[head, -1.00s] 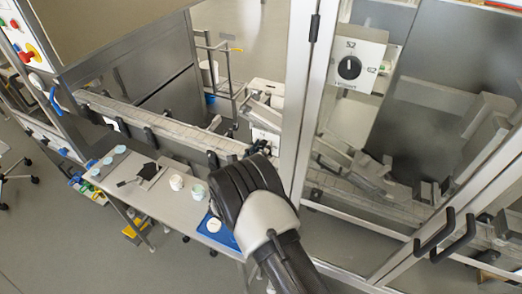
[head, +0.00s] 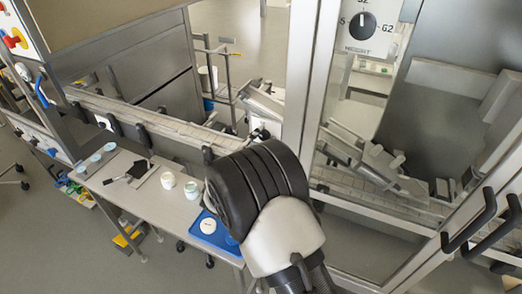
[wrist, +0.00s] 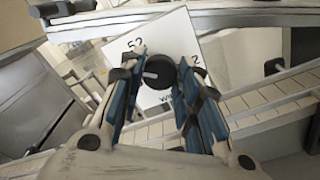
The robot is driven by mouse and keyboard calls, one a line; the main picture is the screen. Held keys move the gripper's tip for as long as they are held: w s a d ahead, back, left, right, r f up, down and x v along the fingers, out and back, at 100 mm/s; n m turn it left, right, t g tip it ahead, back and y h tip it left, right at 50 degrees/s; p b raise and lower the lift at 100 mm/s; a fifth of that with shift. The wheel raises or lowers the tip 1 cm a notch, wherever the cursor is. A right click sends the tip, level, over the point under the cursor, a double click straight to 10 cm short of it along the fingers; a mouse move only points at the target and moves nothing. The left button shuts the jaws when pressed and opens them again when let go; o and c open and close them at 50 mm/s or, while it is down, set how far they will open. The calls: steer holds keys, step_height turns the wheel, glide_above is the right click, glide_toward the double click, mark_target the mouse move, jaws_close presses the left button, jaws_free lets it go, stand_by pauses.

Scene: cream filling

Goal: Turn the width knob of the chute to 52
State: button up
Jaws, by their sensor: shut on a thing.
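The width knob (wrist: 158,72) is a round black knob on a white panel (wrist: 174,34) in the wrist view. A short light mark shows on the left of its face. The panel reads "52" at the knob's upper left, a partly covered number ending in "2" at its right, and a partly covered word starting with "W" below. My gripper (wrist: 163,78) has its blue-sided fingers on either side of the knob, shut on it. In the head view my dark wrist and white arm link hide the fingers and this knob.
A second black knob (head: 363,26) on a white panel stands behind the clear door at upper right. Black door handles (head: 470,228) are at right. A conveyor (head: 150,121) runs behind the bench (head: 172,207), which holds cups and a blue tray (head: 222,236).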

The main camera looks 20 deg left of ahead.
steer(key=m+b, duration=0.4)
steer(key=b, duration=0.2)
steer(key=shift+f, duration=0.2)
steer(key=m+b, duration=0.2)
steer(key=shift+r+m+b, duration=0.15)
steer(key=shift+m+b, duration=0.15)
steer(key=shift+b, duration=0.1)
steer(key=o, duration=1.1)
steer(key=shift+c, duration=0.2)
steer(key=s, duration=1.2)
steer(key=shift+a, duration=0.45)
